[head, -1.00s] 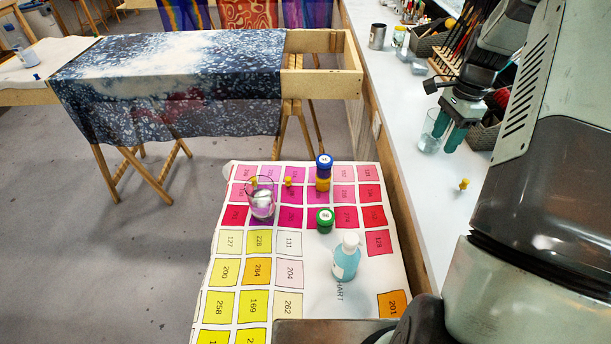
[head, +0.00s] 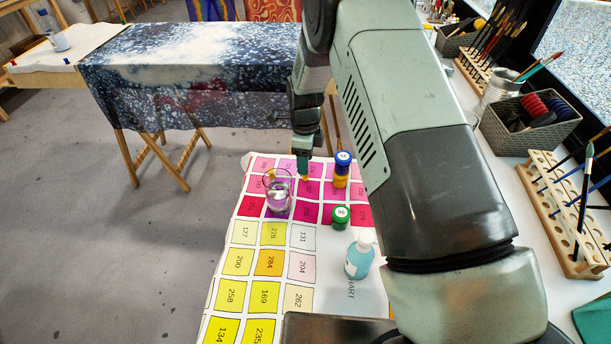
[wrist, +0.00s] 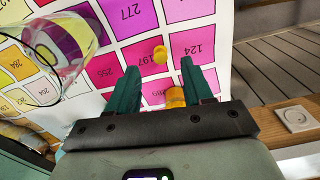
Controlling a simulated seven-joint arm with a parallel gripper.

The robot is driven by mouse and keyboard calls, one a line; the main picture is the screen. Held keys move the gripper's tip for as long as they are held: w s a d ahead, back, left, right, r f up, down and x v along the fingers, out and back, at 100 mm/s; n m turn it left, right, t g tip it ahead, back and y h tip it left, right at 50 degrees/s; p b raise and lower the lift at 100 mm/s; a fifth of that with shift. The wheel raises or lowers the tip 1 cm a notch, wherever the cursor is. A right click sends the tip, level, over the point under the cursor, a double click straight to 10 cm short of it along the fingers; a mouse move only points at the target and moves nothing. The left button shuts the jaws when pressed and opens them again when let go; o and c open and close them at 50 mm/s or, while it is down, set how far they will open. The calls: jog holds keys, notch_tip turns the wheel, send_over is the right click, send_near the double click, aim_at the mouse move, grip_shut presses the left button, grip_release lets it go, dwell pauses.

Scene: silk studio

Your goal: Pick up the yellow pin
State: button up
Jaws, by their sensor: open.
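A yellow pin (head: 305,178) is on a magenta square of the colour chart. In the wrist view the pin (wrist: 160,55) shows just beyond my fingertips, roughly in line with the gap between them. My gripper (head: 303,168) is above the chart, close to that pin. In the wrist view my gripper (wrist: 158,65) has its two green fingers apart, with nothing held. A second yellow pin (head: 271,174) shows at the glass's back rim, further left.
The glass (head: 277,205) stands left of the near pin. A blue-lidded yellow jar (head: 342,170) stands close on its right. A green-lidded jar (head: 340,217) and a blue bottle (head: 359,258) are nearer. The chart's yellow squares (head: 230,265) are clear.

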aim_at(306, 177)
jog(key=shift+f, duration=3.05)
grip_shut()
